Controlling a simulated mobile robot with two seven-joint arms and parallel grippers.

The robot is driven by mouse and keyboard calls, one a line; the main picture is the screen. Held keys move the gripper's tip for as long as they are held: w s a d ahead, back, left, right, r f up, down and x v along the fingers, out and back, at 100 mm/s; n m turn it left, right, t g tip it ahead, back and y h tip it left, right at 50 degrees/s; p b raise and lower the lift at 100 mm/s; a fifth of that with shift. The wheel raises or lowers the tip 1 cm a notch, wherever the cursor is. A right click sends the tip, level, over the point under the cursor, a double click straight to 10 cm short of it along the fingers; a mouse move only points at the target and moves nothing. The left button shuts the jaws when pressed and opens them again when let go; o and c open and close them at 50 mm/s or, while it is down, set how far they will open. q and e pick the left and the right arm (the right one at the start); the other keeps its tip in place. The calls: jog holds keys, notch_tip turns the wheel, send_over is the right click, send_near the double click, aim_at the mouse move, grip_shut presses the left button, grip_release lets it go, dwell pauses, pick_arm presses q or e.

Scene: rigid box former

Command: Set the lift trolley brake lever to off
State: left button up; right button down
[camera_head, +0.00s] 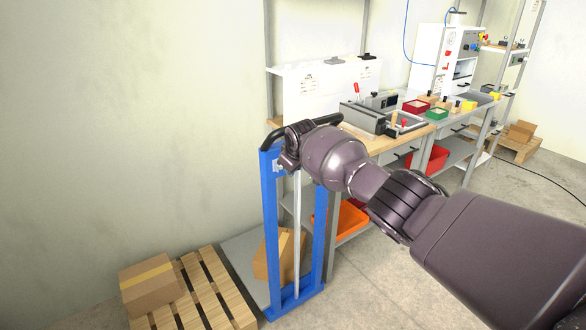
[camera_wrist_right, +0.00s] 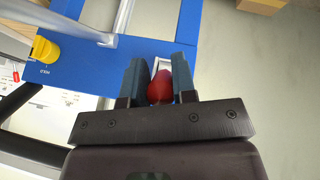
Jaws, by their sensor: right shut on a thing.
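The lift trolley (camera_head: 269,225) is a blue upright frame with a black handlebar, standing left of the workbench. In the right wrist view its blue top plate (camera_wrist_right: 205,25) fills the upper middle. The brake lever shows there as a red knob (camera_wrist_right: 159,87) in a pale slot. My right gripper (camera_wrist_right: 160,80) has its two fingers on either side of the red knob and is shut on it. In the head view my right arm reaches across to the trolley's top, and its wrist hides the lever and fingers. My left gripper is not in view.
A yellow knob (camera_wrist_right: 45,50) sits left of the lever on the trolley. A cardboard box (camera_head: 150,284) lies on a wooden pallet (camera_head: 212,295) to the left. The workbench (camera_head: 362,140) with tools and bins stands behind right. Open floor lies at the front right.

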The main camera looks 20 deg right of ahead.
jog(key=shift+r, duration=0.1)
jog(key=c, duration=0.9)
grip_release()
jog(key=shift+s+r+p, duration=0.1)
jog(key=shift+r+p, duration=0.2)
jog(key=shift+r, duration=0.05)
jog(key=shift+p+v, duration=1.3)
jog(key=shift+v, duration=3.7)
jog(key=shift+s+f, duration=0.1)
